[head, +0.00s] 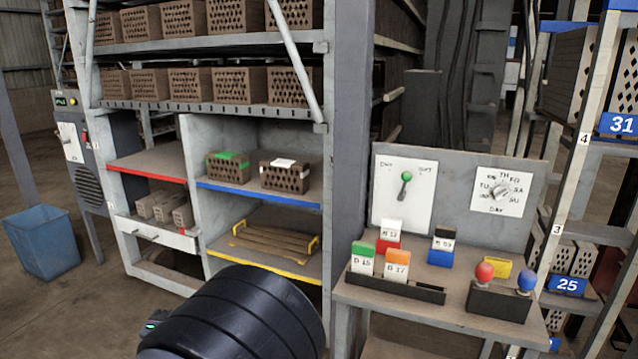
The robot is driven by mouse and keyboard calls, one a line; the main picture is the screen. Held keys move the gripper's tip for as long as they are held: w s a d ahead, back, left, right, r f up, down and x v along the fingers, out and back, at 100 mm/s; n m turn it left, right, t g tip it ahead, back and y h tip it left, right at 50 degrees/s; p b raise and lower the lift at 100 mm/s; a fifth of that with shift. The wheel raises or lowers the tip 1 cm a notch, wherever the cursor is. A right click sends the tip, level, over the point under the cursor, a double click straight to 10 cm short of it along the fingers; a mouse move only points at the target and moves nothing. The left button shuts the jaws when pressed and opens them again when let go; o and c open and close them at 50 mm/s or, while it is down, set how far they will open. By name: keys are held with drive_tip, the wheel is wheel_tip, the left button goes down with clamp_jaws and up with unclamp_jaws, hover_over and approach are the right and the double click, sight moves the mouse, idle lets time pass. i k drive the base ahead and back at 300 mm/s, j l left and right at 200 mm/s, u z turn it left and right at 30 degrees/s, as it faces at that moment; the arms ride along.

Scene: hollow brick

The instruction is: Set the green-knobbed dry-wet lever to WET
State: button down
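The green-knobbed lever (406,177) stands on a white plate (389,212) on the grey upright panel, at the right of centre in the head view. Its knob is up and leans slightly to the right of its pivot. Small labels sit at the plate's upper left and upper right; they are too small to read surely. Nothing touches the lever. A dark ribbed part of my arm fills the bottom centre, left of the bench. My gripper is not in view.
The bench (459,299) below the panel holds coloured card blocks, a dark tray (395,287) and a box with red and blue knobs (499,302). A day dial (500,192) is right of the lever. A grey post (351,130) stands left of the panel. Brick shelves flank the bench.

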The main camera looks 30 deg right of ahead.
sight(405, 177)
drive_tip(key=i+l+u, duration=0.1)
drive_tip(key=u, duration=1.5)
drive_tip(key=i+l+u, duration=0.1)
drive_tip(key=l+u, duration=0.2)
drive_tip(key=l+z, duration=0.15)
drive_tip(key=z, duration=0.3)
drive_tip(key=l+z, duration=0.1)
drive_tip(key=z, duration=0.35)
drive_tip(key=l+z, duration=0.1)
drive_tip(key=z, duration=0.35)
drive_tip(key=i+z, duration=0.15)
drive_tip(key=z, duration=0.3)
drive_tip(key=l+z, duration=0.15)
drive_tip(key=z, duration=0.3)
drive_tip(key=i+z, duration=0.15)
drive_tip(key=z, duration=0.3)
drive_tip(key=i+z, duration=0.1)
drive_tip(key=z, duration=0.3)
